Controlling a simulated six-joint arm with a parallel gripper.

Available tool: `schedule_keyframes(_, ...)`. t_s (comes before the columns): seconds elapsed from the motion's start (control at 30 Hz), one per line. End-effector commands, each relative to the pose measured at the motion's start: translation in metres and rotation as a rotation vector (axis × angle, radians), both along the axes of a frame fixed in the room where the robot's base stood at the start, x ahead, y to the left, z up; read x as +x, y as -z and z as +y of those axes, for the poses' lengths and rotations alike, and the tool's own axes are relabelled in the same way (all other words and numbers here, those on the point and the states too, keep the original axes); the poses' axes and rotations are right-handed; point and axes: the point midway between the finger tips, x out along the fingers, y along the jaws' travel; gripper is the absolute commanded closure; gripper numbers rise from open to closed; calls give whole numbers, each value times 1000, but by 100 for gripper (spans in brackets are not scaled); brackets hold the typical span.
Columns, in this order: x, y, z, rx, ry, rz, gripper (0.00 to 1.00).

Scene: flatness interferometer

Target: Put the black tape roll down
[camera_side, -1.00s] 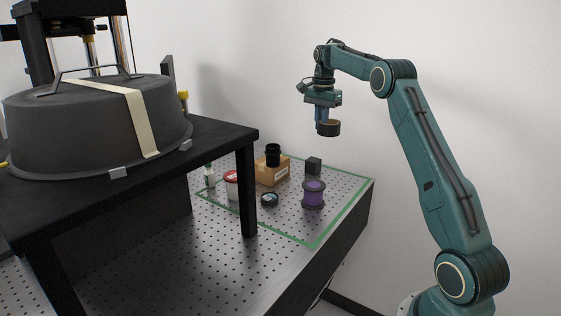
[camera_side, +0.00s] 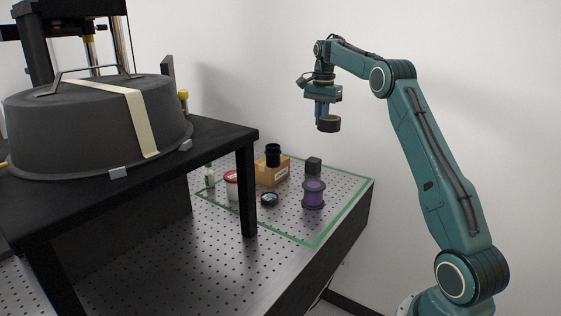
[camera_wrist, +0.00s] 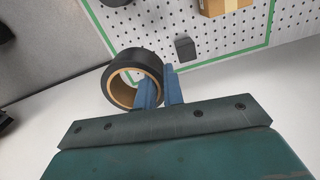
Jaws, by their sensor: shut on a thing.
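The black tape roll (camera_side: 329,124) hangs in the air in my gripper (camera_side: 321,117), above the back right part of the perforated table. In the wrist view the roll (camera_wrist: 112,92) shows its tan inner core, and the blue fingers of my gripper (camera_wrist: 162,88) are shut on its wall, one inside the ring and one outside. The roll touches nothing but the fingers.
A green-taped area (camera_side: 331,229) on the perforated table holds a cardboard box (camera_side: 271,174) with a black cylinder on it, a purple spool (camera_side: 313,194), a dark block (camera_side: 313,165), a red-lidded tub (camera_side: 232,186) and a small dark disc (camera_side: 269,199). A black raised platform (camera_side: 222,133) stands left.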

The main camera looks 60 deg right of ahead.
Motion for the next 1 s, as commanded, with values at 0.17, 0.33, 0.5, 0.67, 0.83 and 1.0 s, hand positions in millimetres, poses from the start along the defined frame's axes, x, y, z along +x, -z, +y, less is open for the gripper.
schedule_keyframes(0.17, 1, 3, 8, 0, -16, 0, 100)
schedule_keyframes(0.33, 0, 11, 22, 0, -44, 1, 100)
schedule_keyframes(0.5, -2, 22, 43, 0, -84, 2, 100)
schedule_keyframes(0.67, -8, 34, 64, 0, -123, 3, 100)
schedule_keyframes(0.83, -16, 46, 88, -1, -164, 2, 100)
schedule_keyframes(1.0, -28, 59, 111, -1, -206, 2, 100)
